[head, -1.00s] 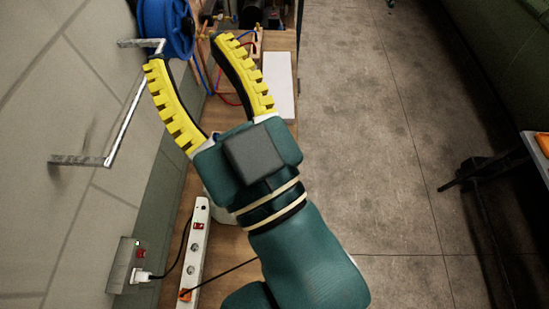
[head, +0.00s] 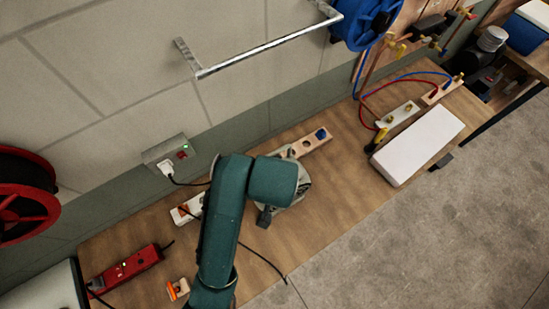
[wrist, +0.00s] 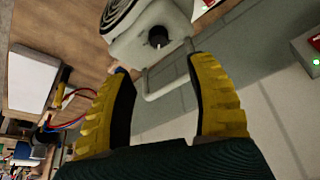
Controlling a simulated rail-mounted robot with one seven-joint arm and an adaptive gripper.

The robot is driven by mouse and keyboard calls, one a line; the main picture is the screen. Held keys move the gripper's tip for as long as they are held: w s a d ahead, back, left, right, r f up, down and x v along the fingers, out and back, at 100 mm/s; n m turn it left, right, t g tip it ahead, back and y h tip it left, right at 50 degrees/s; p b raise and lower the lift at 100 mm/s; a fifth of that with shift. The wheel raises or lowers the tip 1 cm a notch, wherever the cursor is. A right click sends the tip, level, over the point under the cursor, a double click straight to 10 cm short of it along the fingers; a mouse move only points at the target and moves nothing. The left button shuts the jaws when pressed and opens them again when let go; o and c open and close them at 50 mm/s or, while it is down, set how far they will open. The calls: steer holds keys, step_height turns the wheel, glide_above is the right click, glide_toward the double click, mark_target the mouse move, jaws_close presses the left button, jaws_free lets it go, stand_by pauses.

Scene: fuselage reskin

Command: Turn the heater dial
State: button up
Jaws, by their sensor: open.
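In the wrist view the heater (wrist: 128,45) is a pale body with a dark ringed grille at the top. Its black dial (wrist: 158,37) sits on the near face, with a pale bar loop below. My gripper (wrist: 159,65) is open and empty. Its two yellow ridged fingers point toward the heater, and the dial shows between and beyond their tips, apart from them. In the head view my teal arm hides the fingers and the dial. A pale rounded shape beside the arm's end there cannot be made out clearly.
A wooden bench holds a white box (head: 418,146), a wooden block with holes (head: 312,143), a power strip (head: 184,211) and a red tool (head: 130,266). A wall socket box (head: 170,151) has a plugged cable. A metal rail (head: 270,46) juts from the wall.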

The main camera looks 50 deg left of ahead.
steer(key=x, duration=1.2)
steer(key=shift+p, duration=0.35)
jaws_close()
